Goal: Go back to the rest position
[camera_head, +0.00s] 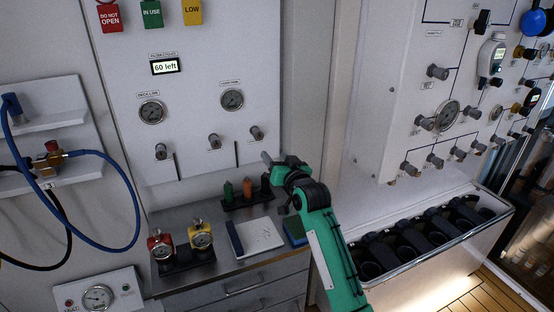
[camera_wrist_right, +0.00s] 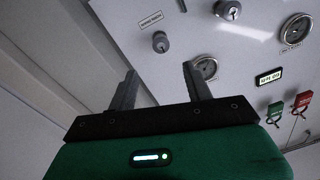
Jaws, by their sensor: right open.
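My right gripper (camera_head: 268,160) is at the end of the green arm, in front of the lower right edge of the fill panel (camera_head: 205,90) in the head view. In the right wrist view its two dark fingers (camera_wrist_right: 158,88) stand apart with nothing between them, facing the panel and the grey wall seam. A knob (camera_wrist_right: 160,42) and a gauge (camera_wrist_right: 205,68) on the panel show beyond the fingers. My left gripper is not in view.
Below the panel, a counter (camera_head: 190,213) holds a rack of small coloured items (camera_head: 247,192), two gauges in a dark holder (camera_head: 182,255) and a notepad (camera_head: 262,236). A blue hose (camera_head: 138,205) hangs at left. A second panel (camera_head: 395,110) and a trough of dark holders (camera_head: 430,237) stand at right.

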